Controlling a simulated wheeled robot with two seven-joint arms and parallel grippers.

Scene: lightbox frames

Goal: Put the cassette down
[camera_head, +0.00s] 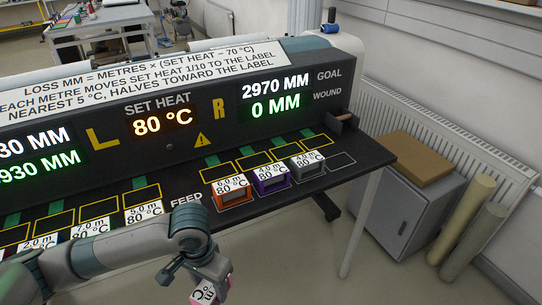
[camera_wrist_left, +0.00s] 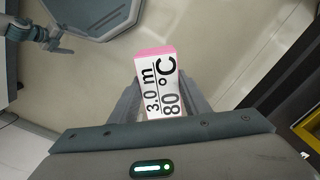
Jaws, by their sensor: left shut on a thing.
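A pink cassette (camera_wrist_left: 156,52) labelled 3.0 m, 80 °C is between the fingers of my left gripper (camera_wrist_left: 158,100), which is shut on it. In the head view, the cassette (camera_head: 205,293) shows at the bottom edge, partly cut off, with my left gripper (camera_head: 195,276) around it. It is held in front of the dark bench (camera_head: 265,212), clear of its front edge. In the left wrist view, pale floor lies behind the cassette. Part of my right arm (camera_wrist_left: 38,34) seems to show at the upper left there; its jaw state is unclear.
Orange (camera_head: 232,192), purple (camera_head: 271,179) and grey (camera_head: 308,166) cassettes stand in a row on the bench's right side. An outlined place (camera_head: 341,161) right of them is empty. More labelled cassettes stand at the left, partly behind my arm. A grey cabinet (camera_head: 390,213) stands beyond the bench.

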